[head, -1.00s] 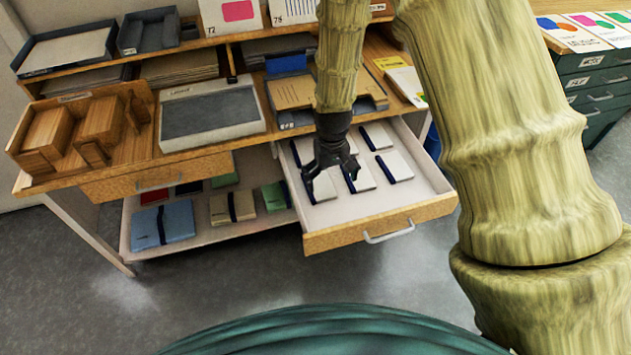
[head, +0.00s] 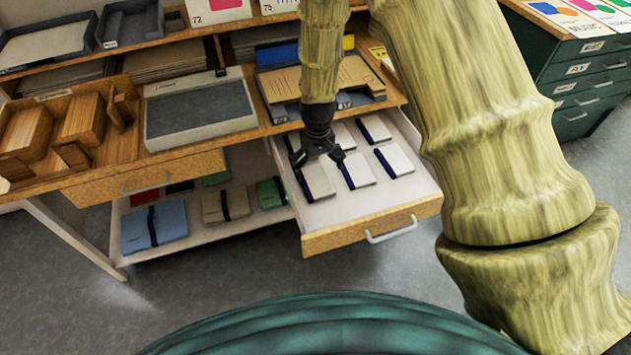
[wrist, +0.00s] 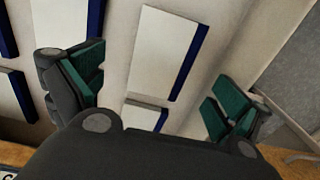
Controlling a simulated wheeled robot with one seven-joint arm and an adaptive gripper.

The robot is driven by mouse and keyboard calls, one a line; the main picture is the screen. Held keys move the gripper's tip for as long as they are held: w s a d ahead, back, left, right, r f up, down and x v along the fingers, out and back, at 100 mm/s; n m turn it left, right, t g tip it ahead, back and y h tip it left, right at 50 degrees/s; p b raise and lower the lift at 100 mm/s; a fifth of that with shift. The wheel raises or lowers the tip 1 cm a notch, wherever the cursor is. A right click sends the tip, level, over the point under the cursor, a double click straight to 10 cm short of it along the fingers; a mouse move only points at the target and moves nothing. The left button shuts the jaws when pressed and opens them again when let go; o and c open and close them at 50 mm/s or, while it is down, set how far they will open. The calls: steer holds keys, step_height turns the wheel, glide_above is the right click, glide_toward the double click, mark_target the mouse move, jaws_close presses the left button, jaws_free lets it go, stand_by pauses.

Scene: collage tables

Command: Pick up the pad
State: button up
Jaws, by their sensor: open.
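Several white pads with dark blue spines lie flat in rows in a pulled-out drawer (head: 335,214). In the head view the front row has a left pad (head: 319,183), a middle pad (head: 358,171) and a right pad (head: 396,160). My gripper (head: 319,161) is open and empty, pointing down over the drawer and partly covering the back-row pads. In the wrist view one pad (wrist: 163,52) lies between the spread fingers of my gripper (wrist: 153,92), with its blue spine to the right. Another pad (wrist: 146,116) is partly hidden by the gripper body.
The drawer's wooden front and handle (head: 391,229) face me. Grey trays (head: 200,108) and wooden holders (head: 80,125) stand on the worktop behind and left. Blue, tan and green books (head: 153,227) lie on a lower shelf. A green cabinet (head: 560,75) stands at right.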

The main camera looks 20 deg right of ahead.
mark_target(316, 180)
steer(key=shift+w+a+f+p, duration=0.15)
steer(key=shift+f+p, duration=0.25)
steer(key=shift+f, duration=2.15)
steer(key=c, duration=1.2)
